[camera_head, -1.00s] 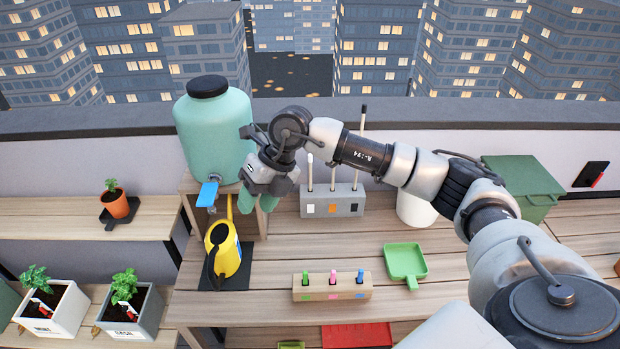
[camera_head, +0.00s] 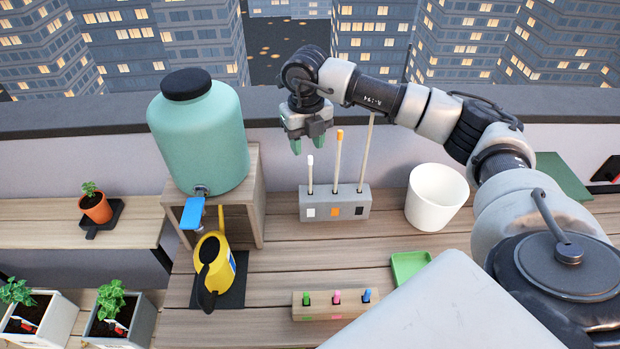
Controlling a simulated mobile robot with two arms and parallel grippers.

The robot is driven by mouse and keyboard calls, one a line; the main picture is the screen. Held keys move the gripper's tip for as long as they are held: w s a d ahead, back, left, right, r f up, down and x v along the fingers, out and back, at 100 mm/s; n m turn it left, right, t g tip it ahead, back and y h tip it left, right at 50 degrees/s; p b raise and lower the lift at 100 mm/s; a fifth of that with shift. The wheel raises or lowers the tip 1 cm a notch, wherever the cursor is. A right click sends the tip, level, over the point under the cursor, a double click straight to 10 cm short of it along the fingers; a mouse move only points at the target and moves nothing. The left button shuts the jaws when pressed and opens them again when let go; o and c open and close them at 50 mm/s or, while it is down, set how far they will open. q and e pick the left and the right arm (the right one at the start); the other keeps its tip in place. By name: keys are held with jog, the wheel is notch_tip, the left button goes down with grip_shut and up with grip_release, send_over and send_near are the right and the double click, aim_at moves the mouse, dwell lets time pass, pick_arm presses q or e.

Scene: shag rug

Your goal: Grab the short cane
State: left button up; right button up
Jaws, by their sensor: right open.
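A grey holder block (camera_head: 335,204) stands at the back of the wooden bench with three upright canes in it. The short cane (camera_head: 310,176) has a white tip and stands at the left, above a white square. A medium cane (camera_head: 337,162) with an orange tip stands in the middle. A tall cane (camera_head: 366,152) stands at the right, its top hidden behind my arm. My right gripper (camera_head: 309,146) is open and empty, fingers pointing down, just above the short cane's tip in the picture. I cannot tell whether it touches. My left gripper is not in view.
A teal water tank (camera_head: 200,135) with a blue tap stands on a wooden stand at left. A yellow watering can (camera_head: 216,264) sits below it. A white pot (camera_head: 436,198) stands right of the holder. A small peg block (camera_head: 335,306) and green dustpan (camera_head: 409,267) lie in front.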

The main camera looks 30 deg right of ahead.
aim_at(311, 163)
notch_tip(311, 163, down, 3)
jog(key=shift+d+f+p, duration=0.15)
jog(key=shift+p, duration=0.4)
jog(key=f, duration=0.1)
jog(key=f+p, duration=0.1)
jog(key=f, duration=0.1)
jog(key=shift+s+d+f, duration=0.2)
jog(key=shift+d+f, duration=0.05)
jog(key=shift+f, duration=0.05)
jog(key=shift+w+f, duration=0.1)
jog(key=shift+f, duration=0.3)
jog(key=shift+c, duration=0.2)
grip_shut()
